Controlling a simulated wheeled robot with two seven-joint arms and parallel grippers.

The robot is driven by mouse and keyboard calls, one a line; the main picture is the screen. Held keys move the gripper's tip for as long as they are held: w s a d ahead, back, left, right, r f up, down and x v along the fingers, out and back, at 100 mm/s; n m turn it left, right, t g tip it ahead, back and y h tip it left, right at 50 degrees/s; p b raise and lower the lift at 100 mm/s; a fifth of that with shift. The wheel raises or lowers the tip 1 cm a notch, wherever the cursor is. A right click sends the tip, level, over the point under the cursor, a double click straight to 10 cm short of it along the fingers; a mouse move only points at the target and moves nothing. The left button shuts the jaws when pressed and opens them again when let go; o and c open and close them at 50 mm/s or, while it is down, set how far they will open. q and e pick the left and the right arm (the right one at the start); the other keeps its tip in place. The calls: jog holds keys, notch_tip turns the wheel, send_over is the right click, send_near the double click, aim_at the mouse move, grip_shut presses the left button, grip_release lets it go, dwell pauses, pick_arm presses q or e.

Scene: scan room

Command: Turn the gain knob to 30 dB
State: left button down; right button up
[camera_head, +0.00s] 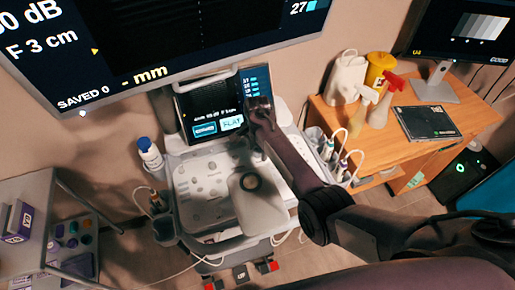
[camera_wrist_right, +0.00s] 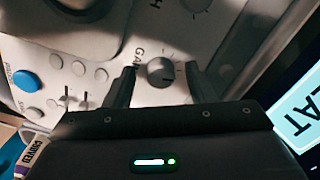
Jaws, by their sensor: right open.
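The gain knob (camera_wrist_right: 161,70) is a small grey round knob with a dark pointer mark, on the light console panel (camera_wrist_right: 120,35). Part of its "GAIN" label shows beside it, with tick marks around it. My right gripper (camera_wrist_right: 159,76) is open, with one dark finger on each side of the knob; I cannot tell whether either touches it. In the head view my right arm reaches over the ultrasound console (camera_head: 200,190) and largely hides the knob area. The large monitor (camera_head: 190,35) shows a dB value cut off at the left edge, ending in 0. My left gripper is out of view.
The console touchscreen (camera_head: 210,112) stands just behind the panel, close to my right arm. Probes (camera_head: 335,150) hang at the console's right side. A wooden cabinet (camera_head: 400,140) with spray bottles is to the right. A grey cart (camera_head: 45,215) stands at the left.

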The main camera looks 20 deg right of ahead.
jog(key=c, duration=1)
jog(key=shift+o, duration=0.2)
jog(key=shift+r+n+p, duration=0.15)
jog(key=shift+n+p, duration=0.25)
jog(key=shift+n, duration=0.3)
jog(key=shift+n+p, duration=0.55)
jog(key=shift+n, duration=0.55)
jog(key=n+p, duration=0.1)
jog(key=n, duration=0.2)
jog(key=shift+d+n, duration=0.1)
jog(key=shift+n, duration=0.2)
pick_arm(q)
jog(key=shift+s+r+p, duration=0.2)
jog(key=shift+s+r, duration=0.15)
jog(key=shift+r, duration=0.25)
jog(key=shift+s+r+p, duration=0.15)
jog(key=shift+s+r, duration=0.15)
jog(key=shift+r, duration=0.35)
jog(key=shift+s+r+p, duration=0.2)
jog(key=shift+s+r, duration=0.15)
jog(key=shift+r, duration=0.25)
pick_arm(e)
jog(key=shift+n, duration=2.3)
jog(key=shift+w, duration=0.1)
jog(key=o, duration=1)
jog(key=shift+c, duration=0.2)
